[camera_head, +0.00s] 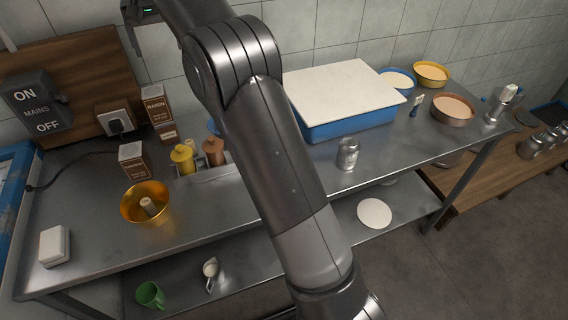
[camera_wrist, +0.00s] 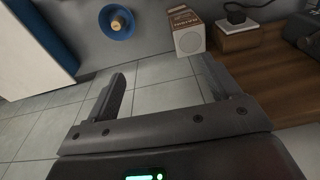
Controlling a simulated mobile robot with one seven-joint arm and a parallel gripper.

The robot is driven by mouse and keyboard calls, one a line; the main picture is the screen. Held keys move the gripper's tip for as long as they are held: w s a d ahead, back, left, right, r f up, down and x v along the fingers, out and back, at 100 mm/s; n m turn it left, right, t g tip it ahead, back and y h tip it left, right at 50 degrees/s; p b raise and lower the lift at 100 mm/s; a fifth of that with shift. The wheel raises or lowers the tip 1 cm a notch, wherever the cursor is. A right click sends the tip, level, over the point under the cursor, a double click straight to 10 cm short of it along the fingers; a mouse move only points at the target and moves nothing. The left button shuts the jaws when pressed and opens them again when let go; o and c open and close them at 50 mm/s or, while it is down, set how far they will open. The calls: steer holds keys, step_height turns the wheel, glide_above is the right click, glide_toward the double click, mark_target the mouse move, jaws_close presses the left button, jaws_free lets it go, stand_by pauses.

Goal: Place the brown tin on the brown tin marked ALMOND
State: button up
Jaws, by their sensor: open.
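The labels are too small to read surely, so I cannot tell which is ALMOND. In the wrist view a brown tin (camera_wrist: 186,34) with a pale end lies beyond the right finger, apart from it. My gripper (camera_wrist: 163,82) is open and empty, with wall tiles between its fingers. In the head view it is partly cut off at the top left, above the tins.
A gold ring pan (camera_head: 157,187) is in front of the tins. Yellow (camera_head: 183,160) and brown (camera_head: 212,152) bottles stand to their right, a plug socket (camera_head: 115,122) to their left. A blue tray (camera_head: 350,127) with a white top is right of my arm. The front-left counter has free room.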

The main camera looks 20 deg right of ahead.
steer(key=s+d+r+t, duration=0.1)
steer(key=s+d+r, duration=0.1)
steer(key=s+d, duration=0.35)
steer(key=s+d+r, duration=0.1)
steer(key=s+d, duration=0.1)
steer(key=s, duration=0.6)
steer(key=s+d+r+t, duration=0.1)
steer(key=s+d+r, duration=0.1)
steer(key=s+d, duration=0.3)
steer(key=s+d+f, duration=0.1)
steer(key=s+f, duration=0.3)
steer(key=s, duration=0.3)
steer(key=s+d+f+t, duration=0.1)
steer(key=s+f, duration=0.4)
steer(key=s, duration=0.3)
steer(key=s+d+f+t, duration=0.1)
steer(key=s+f, duration=0.3)
steer(key=s, duration=0.4)
steer(key=shift+s+d+f, duration=0.2)
steer(key=shift+d+f, duration=0.2)
steer(key=shift+d, duration=0.2)
